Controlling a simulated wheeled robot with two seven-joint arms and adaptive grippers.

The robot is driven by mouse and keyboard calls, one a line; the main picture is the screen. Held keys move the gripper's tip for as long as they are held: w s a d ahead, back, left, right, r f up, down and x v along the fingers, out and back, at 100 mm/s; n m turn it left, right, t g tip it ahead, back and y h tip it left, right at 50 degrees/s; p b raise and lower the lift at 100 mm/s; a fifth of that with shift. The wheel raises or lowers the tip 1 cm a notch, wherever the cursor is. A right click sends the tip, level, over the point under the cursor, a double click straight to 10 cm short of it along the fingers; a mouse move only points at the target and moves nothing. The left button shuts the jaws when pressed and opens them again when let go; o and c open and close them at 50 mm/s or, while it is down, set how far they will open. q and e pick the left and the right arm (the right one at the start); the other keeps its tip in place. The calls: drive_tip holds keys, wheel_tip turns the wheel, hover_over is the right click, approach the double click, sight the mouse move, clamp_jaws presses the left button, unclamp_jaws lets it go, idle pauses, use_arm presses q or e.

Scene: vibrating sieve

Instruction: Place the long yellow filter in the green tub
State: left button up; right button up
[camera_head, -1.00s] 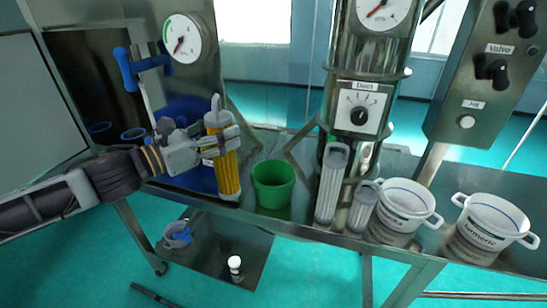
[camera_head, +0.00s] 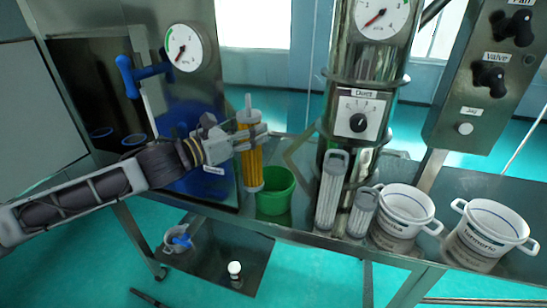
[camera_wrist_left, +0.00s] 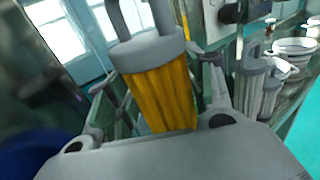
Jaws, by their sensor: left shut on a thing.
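The long yellow filter (camera_head: 250,165) has grey end caps and a handle on top. My left gripper (camera_head: 250,138) is shut on it and holds it upright near its upper part. The filter also shows close up in the left wrist view (camera_wrist_left: 158,90), between the fingers. The green tub (camera_head: 274,203) stands on the metal table, just right of the filter. The filter's lower end is beside the tub's left rim in the head view; I cannot tell whether it is above the table or touching it. My right gripper is not in view.
A long white filter (camera_head: 330,192) and a shorter one (camera_head: 362,212) stand right of the tub. Two white buckets (camera_head: 405,228) (camera_head: 490,232) stand further right. The steel column with a dial (camera_head: 358,122) rises behind them. A lower shelf (camera_head: 215,262) lies below.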

use_arm(q)
drive_tip(key=shift+x, duration=4.2)
wheel_tip(320, 180, down, 8)
drive_tip(key=shift+a+f, duration=0.1)
